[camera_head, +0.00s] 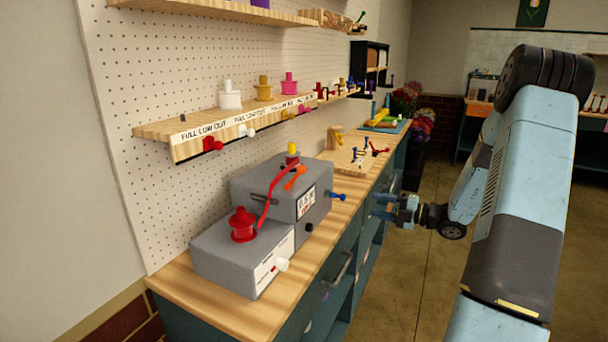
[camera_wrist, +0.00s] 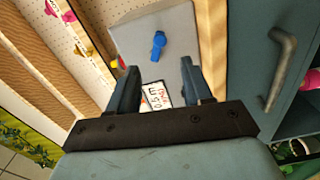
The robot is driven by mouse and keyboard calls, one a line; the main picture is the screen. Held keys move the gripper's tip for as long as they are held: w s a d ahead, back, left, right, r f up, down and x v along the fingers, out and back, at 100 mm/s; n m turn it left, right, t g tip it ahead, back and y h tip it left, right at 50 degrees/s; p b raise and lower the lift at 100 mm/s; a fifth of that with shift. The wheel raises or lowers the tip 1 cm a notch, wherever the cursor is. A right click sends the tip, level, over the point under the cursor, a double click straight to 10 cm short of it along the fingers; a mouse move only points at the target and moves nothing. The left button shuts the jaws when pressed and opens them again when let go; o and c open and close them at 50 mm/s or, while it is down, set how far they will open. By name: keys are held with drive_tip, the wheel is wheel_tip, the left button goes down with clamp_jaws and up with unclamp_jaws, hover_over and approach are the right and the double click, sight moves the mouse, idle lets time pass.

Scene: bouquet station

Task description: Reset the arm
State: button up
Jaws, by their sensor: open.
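My gripper (camera_head: 383,206) is open and empty, held in the air to the right of the counter's front edge in the head view. In the wrist view its two dark fingers (camera_wrist: 155,88) stand apart with nothing gripped between them. Beyond them is the grey machine (camera_head: 287,190), which also shows in the wrist view (camera_wrist: 135,38), with a blue lever (camera_wrist: 158,46) and a white label (camera_wrist: 157,95). In the head view the blue lever (camera_head: 338,196) points towards my gripper, with a gap between them.
A wooden counter (camera_head: 225,315) runs along a pegboard wall (camera_head: 155,110). A red spool (camera_head: 243,225) sits on the machine's lower box. A shelf (camera_head: 190,145) holds coloured spools. Drawer handles (camera_head: 338,270) stick out below the counter. The floor (camera_head: 420,270) at right is open.

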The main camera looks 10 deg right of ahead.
drive_tip(key=s+a+r+n+g+h, duration=0.3)
drive_tip(key=s+a+r+n+g, duration=0.2)
drive_tip(key=s+a+n, duration=0.45)
drive_tip(key=s+a+r+n+g+h, duration=0.2)
drive_tip(key=s+a+r+n+g, duration=0.35)
drive_tip(key=n, duration=0.65)
drive_tip(key=s+d+r+n+t+h, duration=0.1)
drive_tip(key=s+r+n+h, duration=0.3)
drive_tip(key=s+n, duration=0.5)
drive_tip(key=s+d+r+n+t+h, duration=0.1)
drive_tip(key=s+r+n+t+h, duration=0.3)
drive_tip(key=s+n, duration=0.5)
drive_tip(key=r+n+h, duration=0.1)
drive_tip(key=n, duration=0.4)
drive_tip(key=shift+h, duration=0.3)
drive_tip(key=shift+r+t, duration=0.1)
drive_tip(key=shift+t, duration=0.15)
